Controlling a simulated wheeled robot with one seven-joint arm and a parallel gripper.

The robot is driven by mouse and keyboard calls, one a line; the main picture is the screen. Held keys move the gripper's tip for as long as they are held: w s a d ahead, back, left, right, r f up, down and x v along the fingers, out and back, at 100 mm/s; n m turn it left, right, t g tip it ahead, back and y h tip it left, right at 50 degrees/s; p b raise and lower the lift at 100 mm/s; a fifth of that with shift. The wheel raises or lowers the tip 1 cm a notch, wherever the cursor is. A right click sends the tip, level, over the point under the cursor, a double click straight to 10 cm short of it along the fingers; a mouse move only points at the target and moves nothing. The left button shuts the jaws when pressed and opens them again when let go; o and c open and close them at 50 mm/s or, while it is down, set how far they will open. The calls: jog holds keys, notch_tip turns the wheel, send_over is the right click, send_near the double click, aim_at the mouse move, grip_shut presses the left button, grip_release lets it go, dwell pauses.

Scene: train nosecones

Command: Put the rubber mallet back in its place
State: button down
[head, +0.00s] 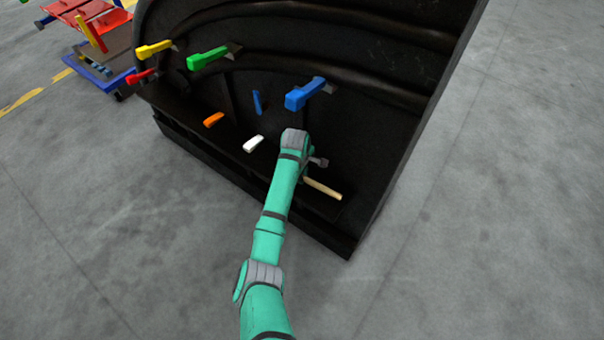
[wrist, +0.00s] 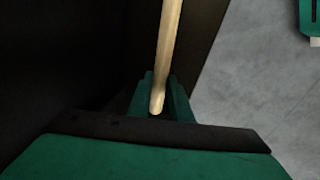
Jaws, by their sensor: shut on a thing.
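The rubber mallet's pale wooden handle (head: 322,188) points down and to the right from the end of my arm, in front of the black nosecone. In the wrist view the handle (wrist: 168,45) runs from between the green fingers up past the top edge. My gripper (wrist: 159,95) is shut on the handle near its end. In the head view the fingers are mostly hidden by my wrist. I cannot make out the mallet's head; it is out of the wrist view and does not stand out against the black in the head view.
The black nosecone (head: 400,120) carries several coloured clamp-like pieces: yellow (head: 154,49), green (head: 207,58), large blue (head: 304,93). Orange (head: 213,119) and white (head: 253,144) pieces sit lower. A cart (head: 95,75) stands at the back left. The grey floor (head: 500,220) is clear at right.

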jog(key=shift+f, duration=0.15)
jog(key=c, duration=1.5)
grip_release()
jog(key=shift+c, duration=0.2)
notch_tip(320, 180, up, 11)
jog(key=s, duration=0.2)
jog(key=shift+a+f, duration=0.2)
jog(key=shift+a, duration=0.2)
